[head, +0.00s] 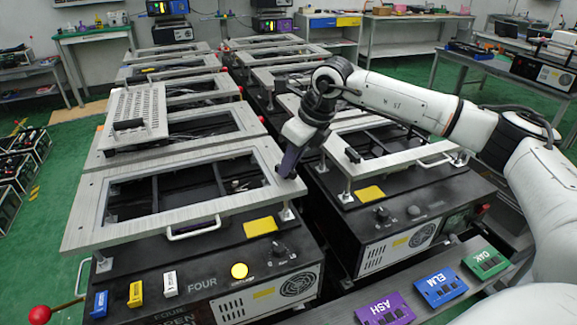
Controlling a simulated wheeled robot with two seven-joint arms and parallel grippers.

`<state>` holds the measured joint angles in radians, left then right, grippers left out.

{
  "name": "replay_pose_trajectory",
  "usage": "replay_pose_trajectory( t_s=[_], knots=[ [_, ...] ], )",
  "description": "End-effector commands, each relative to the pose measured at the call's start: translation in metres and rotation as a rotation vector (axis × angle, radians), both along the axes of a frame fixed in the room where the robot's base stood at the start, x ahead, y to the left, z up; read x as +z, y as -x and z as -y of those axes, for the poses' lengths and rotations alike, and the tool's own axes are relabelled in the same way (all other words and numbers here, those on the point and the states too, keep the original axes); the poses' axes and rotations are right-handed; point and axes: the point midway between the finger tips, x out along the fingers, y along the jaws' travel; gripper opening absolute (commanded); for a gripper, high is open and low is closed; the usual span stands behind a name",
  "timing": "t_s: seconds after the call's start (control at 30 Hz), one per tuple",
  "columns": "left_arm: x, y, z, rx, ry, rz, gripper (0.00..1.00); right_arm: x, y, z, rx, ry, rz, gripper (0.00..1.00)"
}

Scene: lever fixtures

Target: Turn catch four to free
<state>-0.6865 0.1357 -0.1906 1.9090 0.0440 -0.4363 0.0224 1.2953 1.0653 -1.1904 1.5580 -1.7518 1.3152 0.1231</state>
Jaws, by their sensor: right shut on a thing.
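The fixture marked FOUR (202,285) stands in the near left, a dark box with a light metal frame (80,215) lying over its top. My right gripper (287,172) reaches down to the frame's right edge. Its dark fingers are shut on a small part there, which looks like catch four. The fingers hide nearly all of the catch, so its angle cannot be made out. My left gripper is out of view.
A red-ball lever (40,314) sticks out at the lower left. A neighbouring fixture (400,205) with a black catch (353,155) stands close on the right. Purple ASH (384,309), blue ELM (440,287) and green OAK (486,262) plates lie in front.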

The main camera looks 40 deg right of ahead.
Motion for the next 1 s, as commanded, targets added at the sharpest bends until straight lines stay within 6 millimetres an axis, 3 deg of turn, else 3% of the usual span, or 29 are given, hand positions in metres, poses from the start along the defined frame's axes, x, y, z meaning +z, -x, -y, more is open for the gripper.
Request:
replay_pose_trajectory(
  t_s=[1.0],
  knots=[
    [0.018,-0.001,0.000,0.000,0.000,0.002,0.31,0.002,-0.007,0.006,0.883,-0.001,0.003,0.00]
  ],
)
